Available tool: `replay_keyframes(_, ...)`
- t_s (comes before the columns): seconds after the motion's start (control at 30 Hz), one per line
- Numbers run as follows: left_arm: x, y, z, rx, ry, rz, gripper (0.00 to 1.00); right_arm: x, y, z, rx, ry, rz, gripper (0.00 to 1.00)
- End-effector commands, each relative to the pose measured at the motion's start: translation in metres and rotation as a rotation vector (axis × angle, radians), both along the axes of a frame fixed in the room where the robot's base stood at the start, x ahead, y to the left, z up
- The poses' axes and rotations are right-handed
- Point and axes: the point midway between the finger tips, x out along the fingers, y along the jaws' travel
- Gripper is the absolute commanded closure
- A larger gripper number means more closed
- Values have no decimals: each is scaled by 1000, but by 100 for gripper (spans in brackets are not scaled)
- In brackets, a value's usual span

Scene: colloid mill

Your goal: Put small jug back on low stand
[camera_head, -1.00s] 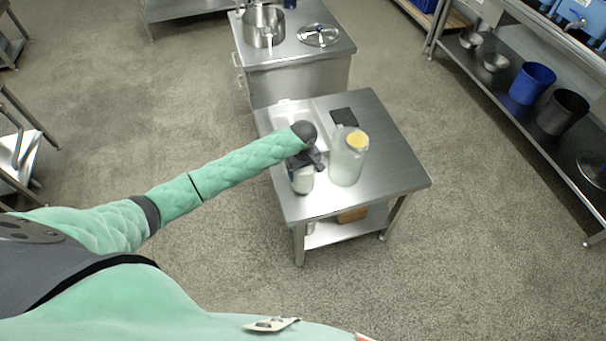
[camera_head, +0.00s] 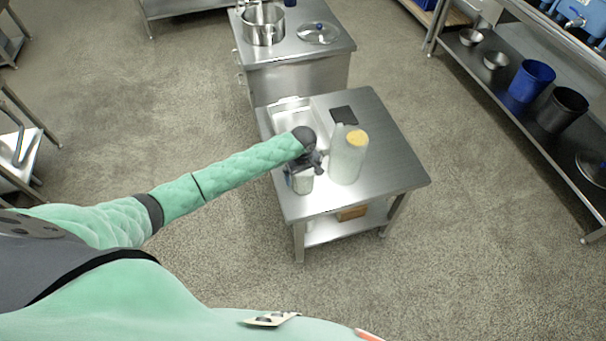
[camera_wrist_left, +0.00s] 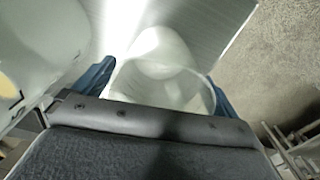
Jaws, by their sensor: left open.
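The small jug (camera_head: 303,183) is a pale, open-topped vessel standing near the front left edge of the low steel stand (camera_head: 385,165). In the left wrist view the jug (camera_wrist_left: 165,85) stands upright between the two blue fingertips. My left gripper (camera_head: 304,168) is open around the jug's upper part; in the wrist view its fingers (camera_wrist_left: 158,90) lie on either side of it. The gripper partly hides the jug in the head view. My right gripper is not in view.
A white tray (camera_head: 292,112) and a small black square (camera_head: 343,115) lie behind. A steel cabinet (camera_head: 295,75) with a pot (camera_head: 263,25) stands beyond. The stand's right part is clear.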

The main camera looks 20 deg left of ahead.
Motion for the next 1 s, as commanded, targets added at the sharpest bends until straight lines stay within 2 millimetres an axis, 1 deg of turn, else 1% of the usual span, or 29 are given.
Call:
replay_keyframes(0.13,1,0,6,-1,-2,0,3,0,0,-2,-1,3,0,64)
replay_keyframes(0.23,1,0,17,-1,-2,0,3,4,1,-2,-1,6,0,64)
replay_keyframes(0.27,1,0,22,-1,-4,-1,3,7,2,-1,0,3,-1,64)
replay_keyframes(0.37,1,0,40,-1,-4,-1,3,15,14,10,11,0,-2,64)
replay_keyframes(0.5,0,0,68,-2,-3,-1,3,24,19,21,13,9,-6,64)
replay_keyframes(0.7,0,0,101,-1,-2,0,3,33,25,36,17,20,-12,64)
replay_keyframes(0.83,0,0,114,-1,-1,0,3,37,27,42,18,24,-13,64)
replay_keyframes(1.0,0,0,122,0,0,0,3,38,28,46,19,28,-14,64)
